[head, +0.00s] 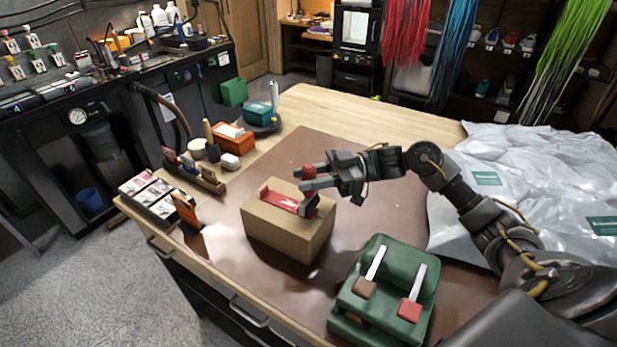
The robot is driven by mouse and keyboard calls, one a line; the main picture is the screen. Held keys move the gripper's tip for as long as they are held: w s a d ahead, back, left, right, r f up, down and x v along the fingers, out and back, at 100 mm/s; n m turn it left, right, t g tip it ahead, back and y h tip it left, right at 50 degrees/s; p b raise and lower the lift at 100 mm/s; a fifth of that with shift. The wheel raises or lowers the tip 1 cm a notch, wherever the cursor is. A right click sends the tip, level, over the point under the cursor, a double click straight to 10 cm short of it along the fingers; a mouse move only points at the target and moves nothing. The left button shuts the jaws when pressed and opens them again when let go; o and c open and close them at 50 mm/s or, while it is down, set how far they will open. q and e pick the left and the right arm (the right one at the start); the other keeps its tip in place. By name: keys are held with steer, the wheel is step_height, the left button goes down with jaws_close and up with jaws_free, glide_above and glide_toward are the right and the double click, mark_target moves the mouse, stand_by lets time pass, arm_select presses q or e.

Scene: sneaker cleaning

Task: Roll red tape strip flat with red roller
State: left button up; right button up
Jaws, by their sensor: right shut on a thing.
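A red tape strip (278,200) lies on the top of a brown cardboard box (272,233), which stands on the brown mat. My right gripper (304,179) reaches in from the right above the box and is shut on the red roller (309,172). The roller's red upper end shows between the fingers. Its lower part is at the right end of the strip; whether it presses on the strip is hard to tell. My left gripper is out of view.
A green holder (393,283) with two white-handled tools stands at the front right. Silvery plastic bags (530,175) cover the table's right side. A wooden organizer (195,173) and a card tray (158,201) line the left edge. The brown mat (340,150) is clear behind the box.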

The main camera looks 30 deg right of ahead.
steer(key=shift+f, duration=0.5)
stand_by(0.8)
steer(key=shift+w+a+b, duration=0.35)
steer(key=shift+w+a, duration=0.35)
steer(key=shift+w, duration=0.35)
steer(key=shift+w+a, duration=0.1)
steer(key=shift+w+a, duration=0.6)
steer(key=shift+w, duration=0.35)
steer(key=shift+b, duration=0.3)
steer(key=shift+w+a+f+b, duration=0.1)
steer(key=shift+w+a+b, duration=0.1)
steer(key=shift+w+a, duration=0.3)
steer(key=shift+w+a+b, duration=0.15)
steer(key=shift+w+a, duration=0.1)
steer(key=shift+w, duration=0.3)
steer(key=shift+w, duration=0.1)
